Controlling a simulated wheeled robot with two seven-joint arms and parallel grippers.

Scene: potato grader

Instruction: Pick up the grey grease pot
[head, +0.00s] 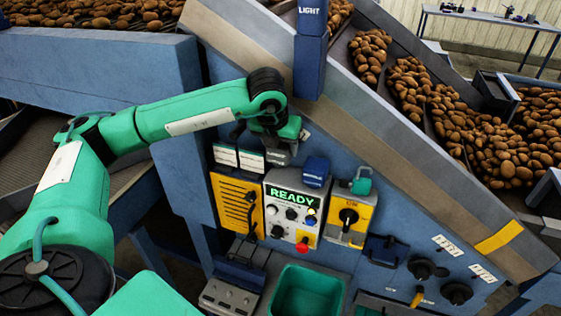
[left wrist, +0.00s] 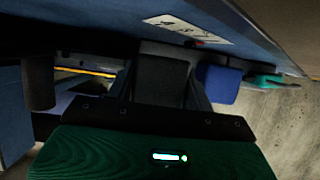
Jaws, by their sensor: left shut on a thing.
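In the left wrist view the grey pot (left wrist: 161,80) is a dark block between the fingers, beyond the green palm. I cannot tell whether the pot still touches a surface below. My right gripper is not in view.
A blue pot (head: 316,170) stands right of the grey one, above the READY control panel (head: 291,212). A green object (head: 361,183) sits farther right on a yellow switch box (head: 350,214). A sloped rail (head: 345,115) rises behind. A green bin (head: 307,291) is below.

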